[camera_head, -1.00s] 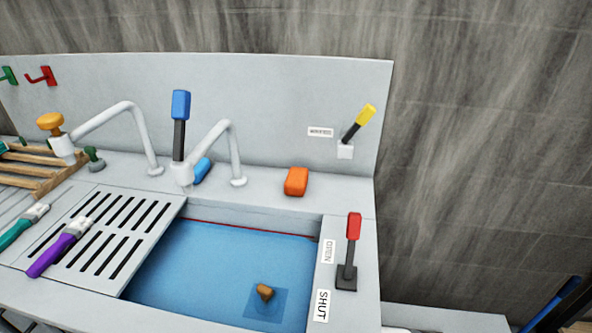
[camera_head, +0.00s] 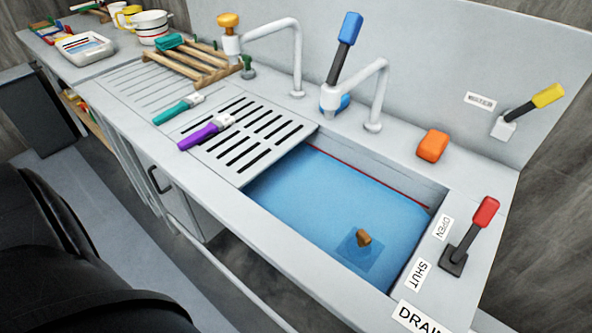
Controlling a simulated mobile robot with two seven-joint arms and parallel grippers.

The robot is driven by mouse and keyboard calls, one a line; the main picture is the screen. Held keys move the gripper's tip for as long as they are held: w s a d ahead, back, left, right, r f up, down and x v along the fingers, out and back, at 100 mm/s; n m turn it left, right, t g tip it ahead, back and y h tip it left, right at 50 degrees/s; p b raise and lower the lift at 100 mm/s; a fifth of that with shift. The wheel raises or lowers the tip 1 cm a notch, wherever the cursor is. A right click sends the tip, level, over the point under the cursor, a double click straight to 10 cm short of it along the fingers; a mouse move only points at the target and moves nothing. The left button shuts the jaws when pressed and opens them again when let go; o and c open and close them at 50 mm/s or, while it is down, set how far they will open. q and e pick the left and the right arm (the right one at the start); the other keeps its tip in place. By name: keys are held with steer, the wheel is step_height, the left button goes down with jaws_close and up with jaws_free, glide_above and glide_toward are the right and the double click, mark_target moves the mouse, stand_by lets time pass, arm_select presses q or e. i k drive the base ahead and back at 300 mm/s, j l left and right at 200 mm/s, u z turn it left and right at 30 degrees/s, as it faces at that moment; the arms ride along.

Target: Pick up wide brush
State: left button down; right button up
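Two brushes with pale heads lie on the slotted drainboard left of the sink. The purple-handled brush (camera_head: 206,132) lies nearer the sink, its handle end by the counter's front edge. The teal-handled brush (camera_head: 179,107) lies farther left. Both point their heads back and to the right. I cannot tell from here which of them is the wide one. Neither of my grippers is in view.
The blue sink basin (camera_head: 340,205) holds a small brown piece (camera_head: 363,238). Two taps, an orange block (camera_head: 432,146) and a red-handled lever (camera_head: 474,231) stand around it. A wooden rack (camera_head: 186,62) with a teal item stands behind the brushes. A white tray (camera_head: 82,48) is far left.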

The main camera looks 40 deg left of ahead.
mark_target(190, 102)
steer(key=u, duration=1.95)
